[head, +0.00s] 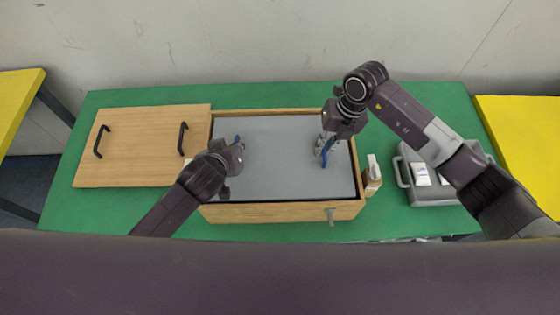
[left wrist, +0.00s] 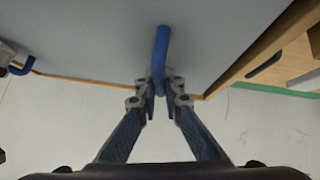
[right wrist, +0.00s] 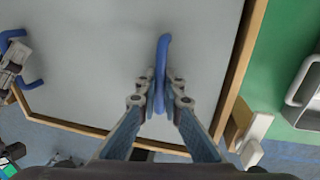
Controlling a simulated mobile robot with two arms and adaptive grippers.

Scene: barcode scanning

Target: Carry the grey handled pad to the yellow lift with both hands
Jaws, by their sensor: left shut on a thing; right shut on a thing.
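The grey pad (head: 280,175) lies flat within the opening of a wooden box (head: 275,213). I cannot tell whether it rests or hangs slightly raised. It has two blue handles. My left gripper (head: 238,145) is shut on the left handle, which shows in the left wrist view (left wrist: 161,48). My right gripper (head: 324,150) is shut on the right handle, which shows in the right wrist view (right wrist: 162,62). Yellow surfaces stand at the far left (head: 16,100) and far right (head: 525,140). I cannot tell which is the lift.
The box stands on a green table (head: 120,215). A wooden panel with black handles (head: 140,150) lies left of it. A grey case (head: 430,190) with white packets (head: 421,174) sits at the right. A small white-and-tan object (head: 373,175) is close beside the box's right wall.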

